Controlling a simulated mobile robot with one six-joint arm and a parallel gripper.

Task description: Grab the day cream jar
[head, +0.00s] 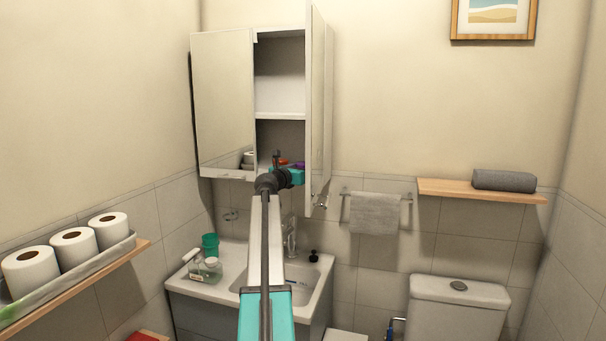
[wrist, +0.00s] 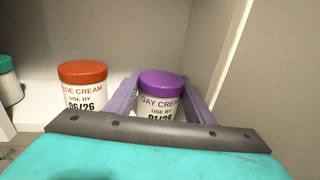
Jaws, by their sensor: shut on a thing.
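The day cream jar (wrist: 161,94) is a white jar with a purple lid, its label reading "DAY CREAM, USE BY 01/29" or similar. It stands upright on the cabinet's lower shelf in the wrist view. My gripper (wrist: 163,97) has its purple fingers on both sides of this jar and is shut on it. In the head view my gripper (head: 291,174) reaches into the open mirror cabinet (head: 279,77) at its lower shelf. The jar is mostly hidden there, with only a bit of purple lid (head: 299,165) showing.
A white jar with an orange-red lid (wrist: 83,84) stands just left of the day cream jar. A teal-lidded container (wrist: 8,80) is at the far left. The open cabinet door (head: 320,100) stands close on the right. The sink (head: 285,290) lies below.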

